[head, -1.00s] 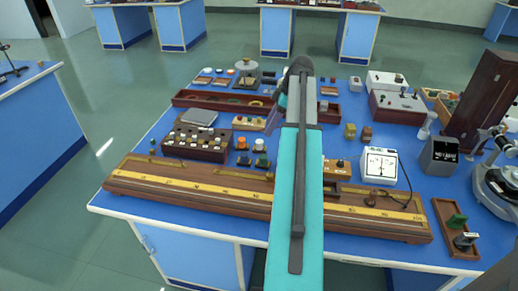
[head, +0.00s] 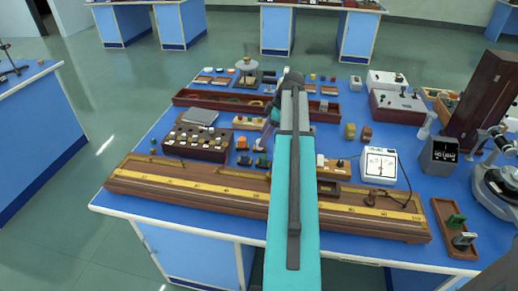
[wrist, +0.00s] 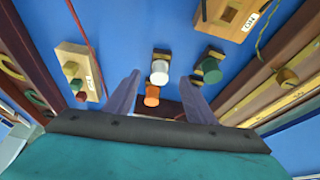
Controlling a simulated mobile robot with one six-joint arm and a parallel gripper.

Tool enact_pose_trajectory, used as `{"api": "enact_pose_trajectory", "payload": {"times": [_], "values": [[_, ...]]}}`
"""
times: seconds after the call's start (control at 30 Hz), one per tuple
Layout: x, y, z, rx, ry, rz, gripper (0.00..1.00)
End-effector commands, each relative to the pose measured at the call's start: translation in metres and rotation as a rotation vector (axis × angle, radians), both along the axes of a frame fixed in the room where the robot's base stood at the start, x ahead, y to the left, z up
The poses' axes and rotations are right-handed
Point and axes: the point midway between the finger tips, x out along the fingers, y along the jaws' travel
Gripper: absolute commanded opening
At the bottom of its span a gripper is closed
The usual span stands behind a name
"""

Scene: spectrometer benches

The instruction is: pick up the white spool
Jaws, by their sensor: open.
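The white spool (wrist: 160,74) stands on the blue bench top in the wrist view, with a dark and yellow piece at its far end. My gripper (wrist: 161,84) is open, with one finger on each side of the white spool in the picture. I cannot tell whether the fingertips are down at its height. Nothing is held. In the head view my gripper (head: 263,141) is over the spool group, and the white spool is hidden behind it.
An orange spool (wrist: 152,96) sits close to the white one, and a green spool (wrist: 211,70) stands to the right. A wooden block with knobs (wrist: 77,72) is at left. A long brass-scaled rail (head: 180,184) lies along the bench front.

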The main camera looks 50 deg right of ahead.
Motion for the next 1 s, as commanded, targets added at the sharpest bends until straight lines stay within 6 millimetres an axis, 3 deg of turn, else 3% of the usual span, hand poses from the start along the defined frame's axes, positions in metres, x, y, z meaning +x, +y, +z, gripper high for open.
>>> {"api": "enact_pose_trajectory", "payload": {"times": [0.6, 1.0], "values": [[0.013, 0.011, -0.044, 0.0, 0.0, 0.0, 0.5], [0.013, 0.011, -0.048, 0.0, 0.0, -0.001, 0.5]]}}
